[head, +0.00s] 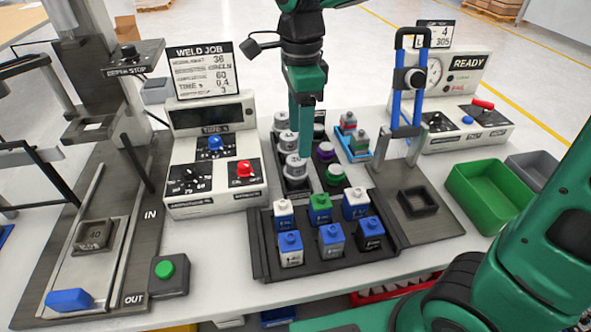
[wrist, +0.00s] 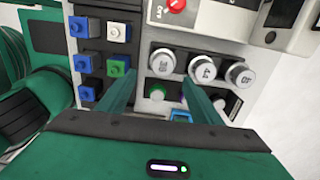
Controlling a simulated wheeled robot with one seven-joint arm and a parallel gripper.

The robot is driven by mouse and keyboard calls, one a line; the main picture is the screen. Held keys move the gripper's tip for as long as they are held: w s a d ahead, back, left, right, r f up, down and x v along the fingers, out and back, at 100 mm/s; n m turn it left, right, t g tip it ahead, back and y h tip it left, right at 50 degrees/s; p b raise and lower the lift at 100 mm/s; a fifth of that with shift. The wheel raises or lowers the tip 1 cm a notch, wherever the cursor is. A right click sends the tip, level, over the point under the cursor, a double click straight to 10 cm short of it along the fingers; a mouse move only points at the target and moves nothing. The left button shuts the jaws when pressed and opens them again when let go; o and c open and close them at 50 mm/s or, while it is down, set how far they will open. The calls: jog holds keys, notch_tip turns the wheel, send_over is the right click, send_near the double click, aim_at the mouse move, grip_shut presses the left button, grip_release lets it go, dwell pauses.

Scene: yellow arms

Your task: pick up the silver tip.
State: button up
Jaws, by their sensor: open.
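Three silver tips with numbered white tops stand in a row in a black rack. In the head view they are the near tip (head: 296,169), the middle tip (head: 287,142) and the far tip (head: 281,121). The wrist view shows all three, at the left (wrist: 162,62), middle (wrist: 203,68) and right (wrist: 238,74); their numbers are hard to read. My gripper (head: 300,146) is open and empty, pointing down over the rack. In the wrist view my fingertips (wrist: 159,80) lie either side of the left tip's near edge. I cannot tell the height gap.
Purple-topped and green-topped pieces (head: 335,174) stand right beside the silver tips. A black tray (head: 262,250) of blue, white and green blocks lies in front. The weld panel (head: 214,180) is left; a blue-framed press (head: 407,85) and green bin (head: 487,190) are right.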

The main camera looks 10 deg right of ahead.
aim_at(296, 159)
notch_tip(296, 159, down, 5)
jog(key=shift+a+f, duration=0.1)
jog(key=shift+a, duration=0.05)
jog(key=shift+w+a+f, duration=0.1)
jog(key=shift+w+f, duration=0.05)
jog(key=shift+f, duration=1.2)
jog(key=shift+w+a+f, duration=0.1)
jog(key=shift+w+f, duration=0.05)
jog(key=shift+f, duration=1.2)
jog(key=c, duration=1.2)
